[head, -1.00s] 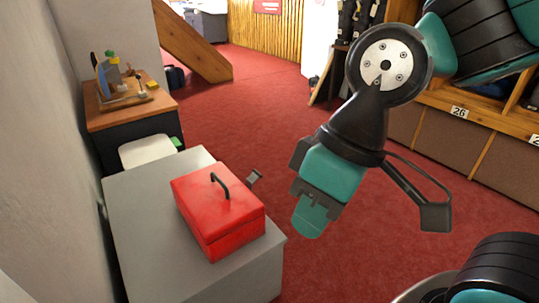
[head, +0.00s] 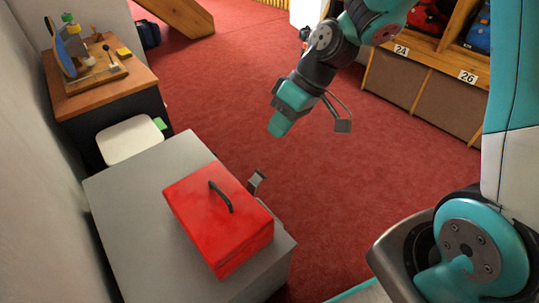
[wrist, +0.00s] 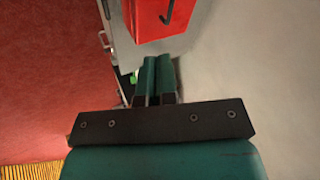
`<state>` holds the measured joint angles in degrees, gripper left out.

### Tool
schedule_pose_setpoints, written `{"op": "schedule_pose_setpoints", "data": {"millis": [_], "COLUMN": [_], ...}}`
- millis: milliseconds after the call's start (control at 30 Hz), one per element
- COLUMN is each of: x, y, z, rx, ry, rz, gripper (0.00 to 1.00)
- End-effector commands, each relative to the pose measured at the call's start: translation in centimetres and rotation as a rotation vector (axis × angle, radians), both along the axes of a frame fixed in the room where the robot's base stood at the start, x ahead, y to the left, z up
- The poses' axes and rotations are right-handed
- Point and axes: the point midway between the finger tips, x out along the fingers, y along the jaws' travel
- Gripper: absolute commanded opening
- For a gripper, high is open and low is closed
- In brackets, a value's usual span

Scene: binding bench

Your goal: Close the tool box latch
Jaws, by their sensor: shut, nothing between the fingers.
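The red tool box (head: 222,222) with a black carrying handle (head: 220,196) sits on the grey bench, its lid down. A small grey metal latch piece (head: 257,181) sticks out past its far right side; whether it joins the box is too small to tell. My gripper (head: 278,127) is shut and empty, in the air over the red floor beyond the box, apart from box and latch. The wrist view shows the closed fingers (wrist: 157,66), part of the box (wrist: 150,18) ahead, and a grey metal piece (wrist: 104,40) left of it.
The grey bench top (head: 140,215) is clear left of the box. A white seat (head: 130,141) and a wooden table (head: 100,88) with tools stand behind it, along the wall. Numbered shelves (head: 430,65) stand at the right. Open red carpet (head: 370,150) lies between.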

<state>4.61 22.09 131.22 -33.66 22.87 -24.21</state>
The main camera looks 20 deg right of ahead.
Motion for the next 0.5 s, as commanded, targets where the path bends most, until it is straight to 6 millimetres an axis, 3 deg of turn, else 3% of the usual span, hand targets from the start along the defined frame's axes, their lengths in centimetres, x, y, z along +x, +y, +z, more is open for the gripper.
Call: {"op": "schedule_pose_setpoints", "data": {"millis": [100, 200, 333, 500], "x": [3.5, 5.2, 5.9, 6.0], "y": [-3.6, -6.3, -8.9, -10.5], "z": [-3.3, -6.7, -10.4, -13.0], "rx": [0.055, 0.089, 0.117, 0.131], "ry": [-0.014, -0.044, -0.08, -0.107], "rz": [-0.051, -0.089, -0.13, -0.159], "gripper": [0.0, 0.0, 0.0, 0.0]}}
